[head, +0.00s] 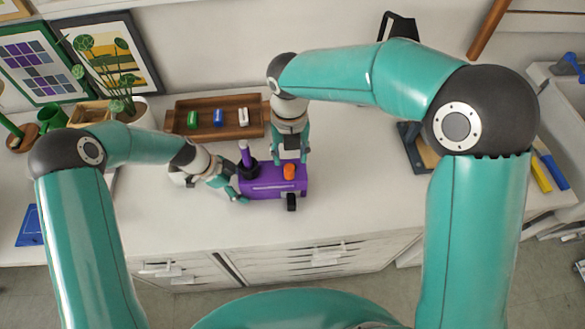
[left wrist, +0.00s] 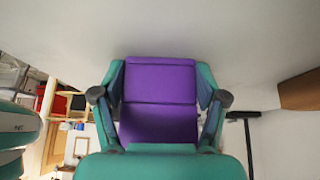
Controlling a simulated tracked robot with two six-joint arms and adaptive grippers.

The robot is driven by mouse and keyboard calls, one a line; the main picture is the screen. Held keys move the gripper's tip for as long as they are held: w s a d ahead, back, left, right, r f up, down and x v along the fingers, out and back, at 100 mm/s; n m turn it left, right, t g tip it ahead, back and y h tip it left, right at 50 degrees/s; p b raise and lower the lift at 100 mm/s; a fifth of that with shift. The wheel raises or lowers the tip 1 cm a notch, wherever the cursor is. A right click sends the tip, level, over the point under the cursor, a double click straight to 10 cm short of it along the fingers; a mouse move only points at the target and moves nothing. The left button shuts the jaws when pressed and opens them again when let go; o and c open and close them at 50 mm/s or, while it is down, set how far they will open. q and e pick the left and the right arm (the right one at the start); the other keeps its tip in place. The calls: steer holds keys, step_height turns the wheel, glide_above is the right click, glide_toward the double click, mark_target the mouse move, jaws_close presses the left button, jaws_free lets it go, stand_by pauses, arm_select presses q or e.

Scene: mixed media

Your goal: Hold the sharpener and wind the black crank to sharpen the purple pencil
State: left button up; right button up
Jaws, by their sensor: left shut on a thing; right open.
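The purple sharpener (head: 262,191) stands on the white counter. My left gripper (head: 238,188) is shut on its left end; the left wrist view shows the purple body (left wrist: 160,85) between both fingers. An upright purple stick (head: 244,152), which looks like the pencil, rises from a dark round part at the left rear. A black round part (head: 291,202) shows at the sharpener's front right; I cannot tell whether it is the crank. An orange knob (head: 289,171) sits on top at the right. My right gripper (head: 290,156) is open, pointing down just behind the orange knob.
A brown wooden tray (head: 213,136) with green, blue and white small items lies behind the sharpener. A potted plant (head: 131,110) and framed pictures (head: 103,55) stand at the back left. A dark stand (head: 413,150) is to the right.

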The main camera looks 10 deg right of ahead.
step_height(320, 180, up, 12)
stand_by(0.7)
steer(key=shift+w+f, duration=0.1)
arm_select(q)
steer(key=o, duration=1.3)
steer(key=v, duration=1.2)
steer(key=shift+f, duration=0.1)
